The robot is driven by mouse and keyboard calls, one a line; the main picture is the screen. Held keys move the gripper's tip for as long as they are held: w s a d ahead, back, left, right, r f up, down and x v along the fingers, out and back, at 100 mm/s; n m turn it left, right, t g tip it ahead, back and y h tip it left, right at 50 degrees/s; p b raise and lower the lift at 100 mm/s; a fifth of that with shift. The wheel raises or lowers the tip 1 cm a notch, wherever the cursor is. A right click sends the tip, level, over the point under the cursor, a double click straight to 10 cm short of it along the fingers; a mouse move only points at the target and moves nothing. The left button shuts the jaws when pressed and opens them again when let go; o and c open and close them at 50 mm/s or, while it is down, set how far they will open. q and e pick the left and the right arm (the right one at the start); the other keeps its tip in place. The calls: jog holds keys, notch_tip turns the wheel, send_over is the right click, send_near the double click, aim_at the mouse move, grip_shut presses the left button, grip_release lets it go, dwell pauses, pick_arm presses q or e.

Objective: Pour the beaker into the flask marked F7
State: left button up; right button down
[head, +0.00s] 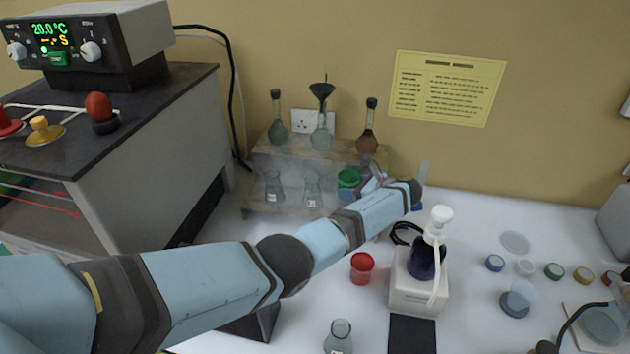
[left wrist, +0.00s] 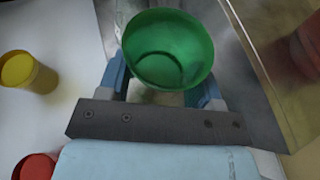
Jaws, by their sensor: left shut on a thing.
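My left gripper (head: 366,182) is shut on a green beaker (head: 348,180) near the right end of the shelf stand. In the left wrist view the green beaker (left wrist: 168,50) sits between the two blue fingers (left wrist: 165,85), its open mouth facing the camera. Its contents cannot be made out. Two conical flasks with small white labels, a left one (head: 273,186) and a right one (head: 313,190), stand on the lower shelf, left of the green beaker. Another labelled conical flask (head: 338,337) stands at the front of the table. The labels are too small to read. My right gripper is not in view.
Stoppered flasks (head: 278,130) and a flask with a funnel (head: 321,115) stand on the upper shelf (head: 345,148). A red cup (head: 361,268) and a pump bottle (head: 427,258) stand in front. A yellow cup (left wrist: 28,72) shows in the left wrist view.

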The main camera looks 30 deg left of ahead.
aim_at(339, 180)
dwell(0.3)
pick_arm(q)
jog(key=shift+s+a+r+h+p, duration=0.15)
jog(key=shift+a+r+h+p, duration=0.3)
jog(key=shift+p, duration=0.65)
jog(key=shift+s+a+r+n+h+p, duration=0.1)
jog(key=shift+a+r+n+h+p, duration=0.2)
jog(key=shift+h+p, duration=0.45)
jog(key=shift+s+a+r+t+h+p, duration=0.1)
jog(key=shift+a+r+t+h+p, duration=0.1)
jog(key=shift+a+t+h+p, duration=0.25)
jog(key=shift+s+a+r+n+h+p, duration=0.1)
jog(key=shift+a+r+n+h+p, duration=0.15)
jog(key=shift+h, duration=0.4)
jog(key=shift+s+a+r+h, duration=0.1)
jog(key=shift+a+h, duration=0.2)
jog(key=r+h, duration=0.1)
jog(key=h, duration=0.1)
jog(key=a+r+n+h, duration=0.1)
jog(key=h, duration=0.1)
jog(key=a+r+t+h, duration=0.1)
jog(key=shift+s+h+p, duration=0.25)
jog(key=shift+h+p, duration=0.05)
jog(key=shift+h, duration=0.1)
